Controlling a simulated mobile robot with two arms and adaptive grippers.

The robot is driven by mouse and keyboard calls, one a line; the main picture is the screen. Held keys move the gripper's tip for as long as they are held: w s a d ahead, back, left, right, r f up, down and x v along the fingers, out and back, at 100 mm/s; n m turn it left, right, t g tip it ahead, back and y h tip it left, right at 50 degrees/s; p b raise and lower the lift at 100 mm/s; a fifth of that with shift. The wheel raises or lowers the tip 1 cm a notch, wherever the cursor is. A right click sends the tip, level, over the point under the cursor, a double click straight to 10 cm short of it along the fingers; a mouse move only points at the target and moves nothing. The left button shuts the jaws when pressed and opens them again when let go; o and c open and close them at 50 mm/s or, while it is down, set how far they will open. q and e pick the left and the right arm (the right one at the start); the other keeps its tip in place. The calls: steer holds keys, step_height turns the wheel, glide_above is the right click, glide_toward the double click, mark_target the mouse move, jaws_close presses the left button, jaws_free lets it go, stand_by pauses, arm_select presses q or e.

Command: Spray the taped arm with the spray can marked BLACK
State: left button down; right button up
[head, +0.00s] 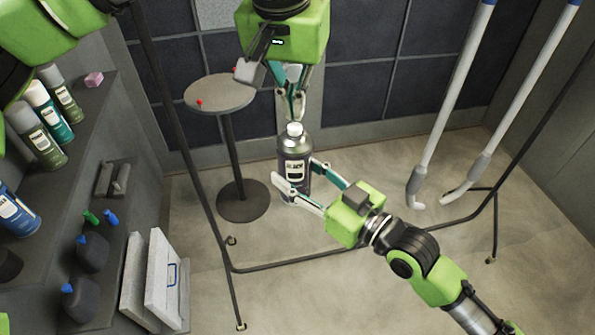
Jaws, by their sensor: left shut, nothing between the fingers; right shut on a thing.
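The spray can marked BLACK (296,165) is upright in the middle of the head view, dark with a label and a pale nozzle on top. My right gripper (297,187) is shut on the can's body from the lower right and holds it in the air. My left gripper (294,112) points down from above, its fingers closed with nothing between them, just over the can's nozzle. I cannot tell if the fingertips touch it. Two long pale arms with grey collars and bent lower ends hang at the right; the left one (452,105) and the right one (521,105) have blue at the top.
A dark rack frame (330,257) stands on the floor. A round side table (220,95) with a small red item is behind. Shelves at left hold several spray cans (50,110), bottles (92,252) and a pink block (94,79). White panels (160,275) lean below.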

arm_select(q)
steer(key=shift+f, duration=0.2)
steer(key=shift+s+x, duration=0.25)
steer(key=shift+x, duration=0.8)
steer(key=shift+f, duration=0.1)
stand_by(0.3)
steer(key=shift+w+v, duration=0.2)
steer(key=shift+v, duration=0.65)
steer(key=shift+w+v, duration=0.15)
steer(key=shift+v, duration=0.65)
steer(key=shift+w+v, duration=0.2)
steer(key=shift+v, duration=0.65)
steer(key=shift+d, duration=0.1)
steer(key=shift+r, duration=0.65)
steer(key=v, duration=1.1)
steer(key=shift+s, duration=0.15)
